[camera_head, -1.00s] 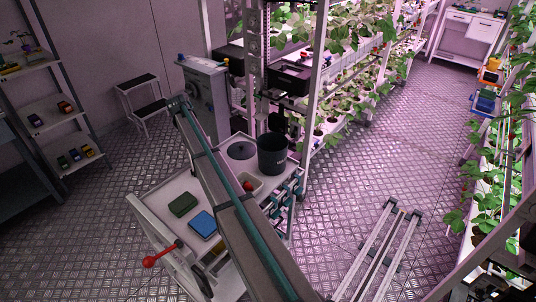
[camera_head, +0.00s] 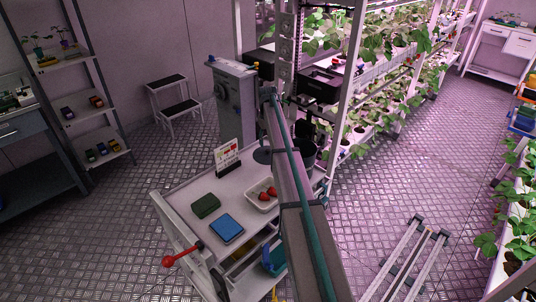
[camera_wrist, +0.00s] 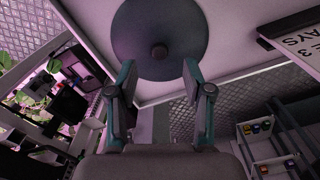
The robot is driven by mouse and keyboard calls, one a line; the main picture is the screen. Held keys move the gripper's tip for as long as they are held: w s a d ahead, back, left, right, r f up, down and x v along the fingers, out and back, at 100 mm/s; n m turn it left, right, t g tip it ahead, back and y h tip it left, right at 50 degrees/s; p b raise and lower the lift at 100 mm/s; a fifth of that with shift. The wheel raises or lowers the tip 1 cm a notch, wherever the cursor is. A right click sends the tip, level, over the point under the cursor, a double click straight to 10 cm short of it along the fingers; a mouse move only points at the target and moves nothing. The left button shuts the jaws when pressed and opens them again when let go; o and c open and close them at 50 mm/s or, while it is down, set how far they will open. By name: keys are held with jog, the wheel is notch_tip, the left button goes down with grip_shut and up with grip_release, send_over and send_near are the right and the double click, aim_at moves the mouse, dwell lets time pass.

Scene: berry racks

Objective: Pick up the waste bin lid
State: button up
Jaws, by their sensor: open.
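The waste bin lid (camera_wrist: 148,22) is a round dark grey disc with a small knob (camera_wrist: 159,51) at its middle. It lies flat on the white cart top and is partly hidden by my arm in the head view (camera_head: 261,155). My gripper (camera_wrist: 159,76) is open and empty, its two fingers apart on either side of the line to the knob. The knob shows beyond the fingertips, apart from them. The dark waste bin (camera_head: 306,150) stands right of the lid, mostly behind my arm. My gripper is hidden in the head view.
The cart top (camera_head: 178,198) also carries a white punnet of red berries (camera_head: 262,195), a green item (camera_head: 206,206), a blue item (camera_head: 227,228) and an upright sign (camera_head: 228,157). A grey cabinet (camera_head: 232,100) and plant racks stand behind. A step stool (camera_head: 175,104) is at left.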

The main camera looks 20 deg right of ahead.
aim_at(268, 150)
jog(key=shift+w+f+p, duration=0.1)
jog(key=shift+f+p, duration=0.95)
jog(key=shift+f, duration=1.45)
grip_shut()
